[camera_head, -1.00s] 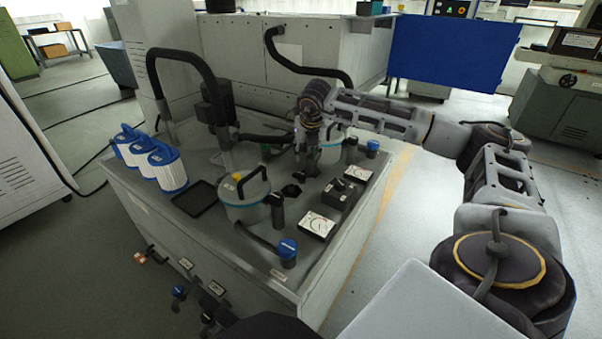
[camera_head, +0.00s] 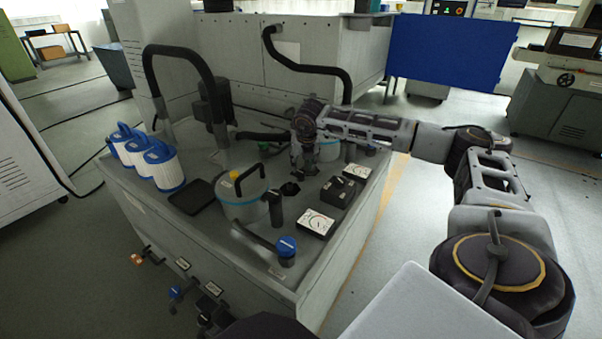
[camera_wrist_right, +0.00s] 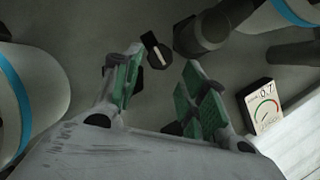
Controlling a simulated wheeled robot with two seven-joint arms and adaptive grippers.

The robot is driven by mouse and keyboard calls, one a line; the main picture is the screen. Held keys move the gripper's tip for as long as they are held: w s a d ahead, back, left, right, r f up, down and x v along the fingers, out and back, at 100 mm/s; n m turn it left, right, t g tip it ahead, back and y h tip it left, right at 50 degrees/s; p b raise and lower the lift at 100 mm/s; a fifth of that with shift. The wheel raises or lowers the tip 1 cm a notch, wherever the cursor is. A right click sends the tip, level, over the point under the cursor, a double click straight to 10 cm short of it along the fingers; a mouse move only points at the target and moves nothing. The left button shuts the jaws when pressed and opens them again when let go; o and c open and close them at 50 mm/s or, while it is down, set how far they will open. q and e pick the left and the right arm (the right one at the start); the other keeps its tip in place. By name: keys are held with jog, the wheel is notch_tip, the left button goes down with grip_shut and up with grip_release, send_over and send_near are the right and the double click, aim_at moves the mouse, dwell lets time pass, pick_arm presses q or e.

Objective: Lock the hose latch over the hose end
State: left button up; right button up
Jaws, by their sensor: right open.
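My right gripper (camera_head: 306,168) is low over the machine's top deck, behind the front lidded canister (camera_head: 243,205). In the right wrist view, its green-padded fingers (camera_wrist_right: 163,88) are apart with nothing held between them. A small dark knob with a pale mark (camera_wrist_right: 156,52) lies just beyond the fingertips. A black pipe stub (camera_wrist_right: 203,34) is beside it. In the head view, a short black hose (camera_head: 262,136) runs across the deck towards my gripper. I cannot pick out the hose latch for certain; my gripper and wrist cover part of that area. My left gripper is not in view.
A tall black hose (camera_head: 185,52) arches over the left side. Blue-and-white filters (camera_head: 164,170) and a black tray (camera_head: 191,197) stand at left. Dial gauges (camera_head: 316,224) and a black switch box (camera_head: 338,193) lie right of the canister. A blue-capped pipe (camera_head: 286,246) stands in front.

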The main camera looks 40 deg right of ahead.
aim_at(301, 172)
jog(key=b+x, duration=0.1)
jog(key=x, duration=0.3)
jog(key=shift+f, duration=0.15)
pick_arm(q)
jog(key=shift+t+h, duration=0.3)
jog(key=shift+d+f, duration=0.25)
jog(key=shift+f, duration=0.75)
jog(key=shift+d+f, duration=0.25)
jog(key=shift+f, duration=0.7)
pick_arm(e)
jog(key=shift+w+d+f, duration=0.15)
jog(key=shift+w+f, duration=0.15)
jog(key=shift+f, duration=0.25)
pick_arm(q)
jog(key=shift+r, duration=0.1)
pick_arm(e)
jog(key=c, duration=0.8)
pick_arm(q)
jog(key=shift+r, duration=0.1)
pick_arm(e)
jog(key=shift+o, duration=0.2)
